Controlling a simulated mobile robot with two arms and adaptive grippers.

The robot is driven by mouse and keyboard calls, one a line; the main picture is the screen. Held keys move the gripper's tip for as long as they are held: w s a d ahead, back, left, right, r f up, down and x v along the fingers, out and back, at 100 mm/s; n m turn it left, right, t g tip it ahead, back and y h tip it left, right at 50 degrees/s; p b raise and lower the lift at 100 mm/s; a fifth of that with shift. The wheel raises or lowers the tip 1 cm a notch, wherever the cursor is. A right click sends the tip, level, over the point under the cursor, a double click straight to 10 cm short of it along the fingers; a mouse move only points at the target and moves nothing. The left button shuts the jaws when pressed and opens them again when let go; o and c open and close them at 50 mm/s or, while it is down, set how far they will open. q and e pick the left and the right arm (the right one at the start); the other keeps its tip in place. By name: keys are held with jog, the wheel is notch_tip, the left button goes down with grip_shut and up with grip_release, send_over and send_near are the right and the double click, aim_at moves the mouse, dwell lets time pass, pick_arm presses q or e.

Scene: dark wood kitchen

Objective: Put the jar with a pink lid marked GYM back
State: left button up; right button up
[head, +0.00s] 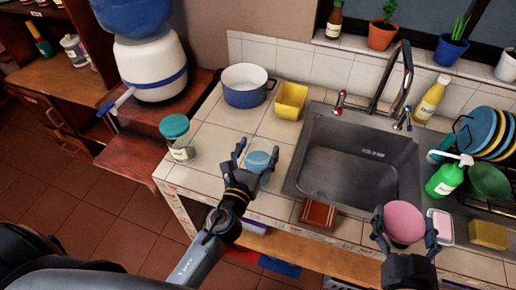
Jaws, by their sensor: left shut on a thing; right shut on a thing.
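A round pink lid (404,222) shows at the lower right, between the fingers of my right gripper (405,232), which is shut on it. I cannot tell whether a jar body is under it, and no GYM mark is readable. My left gripper (258,163) is shut on a clear glass jar (266,147) with something blue inside. This jar is over the tiled counter, left of the sink, and shows no lid. I cannot tell whether it touches the counter.
A jar with a teal lid (174,127) stands at the counter's left edge. A blue-and-white pot (247,86) and a yellow container (291,101) stand behind. The sink (355,155) is empty. A green bottle (446,181), dish rack and yellow sponge (488,235) crowd the right.

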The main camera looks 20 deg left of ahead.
pick_arm(q)
jog(key=shift+s, duration=0.1)
pick_arm(e)
jog(key=shift+s, duration=0.15)
jog(key=shift+f, duration=0.1)
pick_arm(q)
jog(key=shift+f, duration=0.2)
pick_arm(e)
jog(key=shift+f, duration=0.15)
pick_arm(q)
jog(key=o, duration=1.7)
jog(key=shift+o, duration=0.6)
pick_arm(e)
jog(key=shift+r, duration=0.2)
pick_arm(q)
jog(key=s+b, duration=0.5)
jog(key=s, duration=0.7)
jog(key=shift+a, duration=0.2)
pick_arm(e)
jog(key=shift+f, duration=2.5)
